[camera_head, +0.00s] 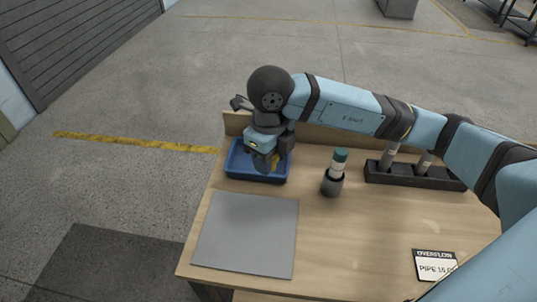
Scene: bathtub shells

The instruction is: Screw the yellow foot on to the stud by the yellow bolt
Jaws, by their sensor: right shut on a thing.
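My right gripper (269,165) points down into the blue tray (243,174) at the back left of the table. It is shut on a small yellow-orange thing (274,161), which looks like the yellow foot and is mostly hidden by the fingers. My left gripper is not in view. I cannot make out a stud or a yellow bolt here.
A grey mat (246,234) lies in front of the tray on the wooden table (350,240). A teal-capped bottle (338,162) stands in a dark holder to the right. A dark rack (415,175) holds grey cylinders. A sign reading "OVERFLOW" (434,265) lies front right.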

